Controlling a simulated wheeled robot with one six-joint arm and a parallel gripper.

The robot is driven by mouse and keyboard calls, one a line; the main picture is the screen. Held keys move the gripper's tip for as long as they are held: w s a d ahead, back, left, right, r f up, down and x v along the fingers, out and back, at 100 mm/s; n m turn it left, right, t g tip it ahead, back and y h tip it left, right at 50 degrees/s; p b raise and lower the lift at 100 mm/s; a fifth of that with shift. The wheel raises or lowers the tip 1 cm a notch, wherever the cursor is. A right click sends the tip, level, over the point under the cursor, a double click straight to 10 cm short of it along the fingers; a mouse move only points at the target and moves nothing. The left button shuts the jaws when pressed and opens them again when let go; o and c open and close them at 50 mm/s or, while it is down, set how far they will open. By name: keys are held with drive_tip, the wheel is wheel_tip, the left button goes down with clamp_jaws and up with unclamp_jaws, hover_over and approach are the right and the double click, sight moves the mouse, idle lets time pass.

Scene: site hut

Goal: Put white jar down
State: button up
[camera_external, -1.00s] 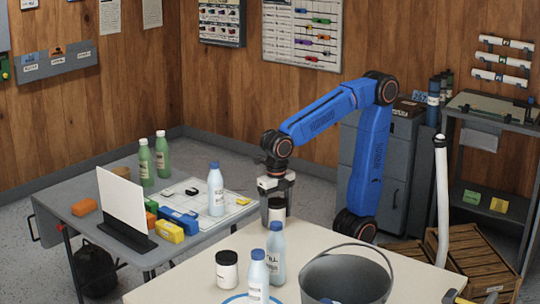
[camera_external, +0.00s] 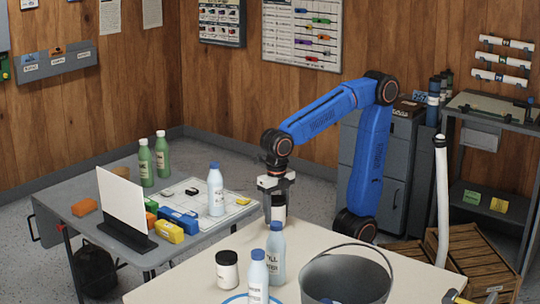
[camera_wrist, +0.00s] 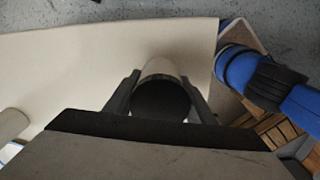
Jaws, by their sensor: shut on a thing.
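A white jar with a black lid (camera_external: 278,208) is between the fingers of my gripper (camera_external: 277,194), at the far edge of the cream table (camera_external: 180,290). In the wrist view the jar's dark lid (camera_wrist: 160,98) fills the space between the two fingers of my gripper (camera_wrist: 160,92), which are shut on it. The jar looks upright. A bottle in front hides its lower part in the outside view, so I cannot tell whether its base touches the table. A second white jar with a black lid (camera_external: 227,271) stands on the cream table, nearer the front.
Blue-capped bottles (camera_external: 276,255) (camera_external: 258,278) stand on the cream table close in front of the held jar. A grey bucket (camera_external: 345,280) is at the right. The grey table (camera_external: 85,228) at left holds several bottles and blocks.

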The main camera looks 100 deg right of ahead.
wheel_tip(320, 180, up, 21)
drive_tip(key=w+d+r+m, duration=0.15)
drive_tip(key=w+d, duration=0.25)
drive_tip(key=w, duration=0.6)
drive_tip(key=w+d+m, duration=0.2)
drive_tip(key=w+d, duration=0.2)
drive_tip(key=w, duration=0.6)
drive_tip(key=w+d+f+m, duration=0.3)
drive_tip(key=w+d, duration=1)
drive_tip(key=d, duration=0.1)
wheel_tip(320, 180, down, 20)
drive_tip(key=shift+f, duration=0.1)
drive_tip(key=shift+f, duration=0.1)
drive_tip(key=o, duration=1.2)
drive_tip(key=shift+o, duration=0.4)
